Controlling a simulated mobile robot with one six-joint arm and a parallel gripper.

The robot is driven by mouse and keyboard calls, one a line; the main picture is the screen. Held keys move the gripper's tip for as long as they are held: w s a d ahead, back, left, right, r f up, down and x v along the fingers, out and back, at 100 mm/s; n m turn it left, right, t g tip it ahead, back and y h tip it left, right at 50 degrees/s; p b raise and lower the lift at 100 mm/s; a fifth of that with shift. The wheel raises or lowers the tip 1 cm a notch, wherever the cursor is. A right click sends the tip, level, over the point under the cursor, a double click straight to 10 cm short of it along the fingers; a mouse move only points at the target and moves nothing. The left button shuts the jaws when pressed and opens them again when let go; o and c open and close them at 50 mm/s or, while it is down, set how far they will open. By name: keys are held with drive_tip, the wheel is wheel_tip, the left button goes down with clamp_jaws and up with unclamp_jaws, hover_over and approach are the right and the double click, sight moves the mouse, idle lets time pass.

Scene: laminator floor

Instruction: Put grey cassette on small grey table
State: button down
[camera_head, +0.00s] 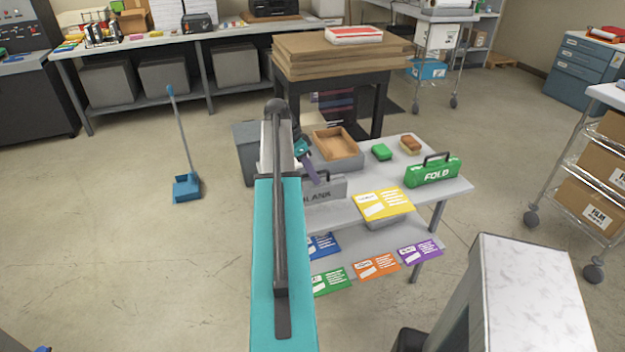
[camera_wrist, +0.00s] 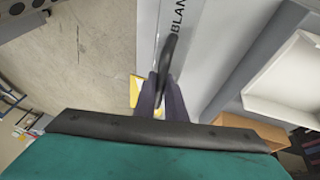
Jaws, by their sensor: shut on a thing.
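The grey cassette (camera_head: 333,187) has a black handle and lettering that reads "LANK" in the head view. My gripper (camera_head: 309,171) is shut on its handle, partly hidden behind my arm. In the wrist view the dark fingers (camera_wrist: 161,98) close around the black handle, with the grey cassette face (camera_wrist: 195,22) beyond them. The small grey table (camera_head: 385,174) has a top and a lower shelf. The cassette is at the left part of its top in the head view; I cannot tell whether it touches the top.
Coloured cards lie on the lower shelf. A stack of boards (camera_head: 340,55) stands behind.

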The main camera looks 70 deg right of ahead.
drive_tip(key=shift+w+d, duration=0.15)
drive_tip(key=shift+d, duration=0.35)
drive_tip(key=shift+f+p, duration=0.9)
drive_tip(key=shift+f, duration=1)
drive_tip(key=c, duration=1.8)
unclamp_jaws()
drive_tip(key=shift+r, duration=0.2)
drive_tip(key=shift+b+v, duration=2)
drive_tip(key=shift+v, duration=4)
drive_tip(key=shift+f, duration=0.15)
